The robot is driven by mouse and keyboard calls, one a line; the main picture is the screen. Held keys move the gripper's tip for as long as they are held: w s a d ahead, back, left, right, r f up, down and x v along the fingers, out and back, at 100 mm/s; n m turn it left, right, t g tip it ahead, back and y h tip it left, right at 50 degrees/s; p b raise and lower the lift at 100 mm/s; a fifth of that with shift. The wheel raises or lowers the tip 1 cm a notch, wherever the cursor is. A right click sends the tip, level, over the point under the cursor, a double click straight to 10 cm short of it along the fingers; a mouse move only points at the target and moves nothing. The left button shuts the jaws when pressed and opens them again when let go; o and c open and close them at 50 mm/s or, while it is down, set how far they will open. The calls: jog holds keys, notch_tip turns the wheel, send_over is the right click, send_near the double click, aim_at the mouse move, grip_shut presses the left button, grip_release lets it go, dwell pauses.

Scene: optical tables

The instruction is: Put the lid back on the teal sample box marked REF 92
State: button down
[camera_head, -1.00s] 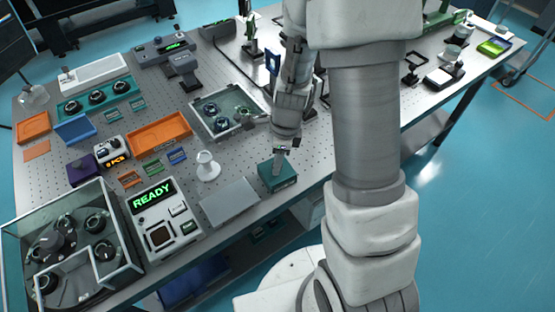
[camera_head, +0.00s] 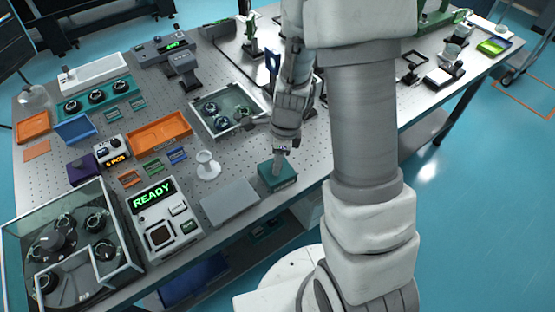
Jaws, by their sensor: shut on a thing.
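The teal sample box (camera_head: 289,181) stands near the front edge of the perforated optical table, just left of my arm's column. My gripper (camera_head: 277,168) points down right at the top of the box. It is shut on what looks like the teal lid, which I cannot clearly separate from the box in this view. The fingertips are small and partly merge with the teal top. The REF 92 marking is not readable. I cannot tell whether the lid is seated flush or slightly raised.
A flat grey plate (camera_head: 229,202) and a white pedestal cup (camera_head: 207,165) are left of the box. A clear-walled tray (camera_head: 229,108) with round parts is behind it. The READY device (camera_head: 161,218) and an orange tray (camera_head: 160,134) are further left.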

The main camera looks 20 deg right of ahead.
jog(key=shift+c, duration=2.3)
grip_release()
jog(key=shift+o, duration=0.2)
jog(key=o, duration=0.4)
jog(key=shift+r+p, duration=3.4)
jog(key=shift+r, duration=0.15)
jog(key=shift+c, duration=0.2)
grip_shut()
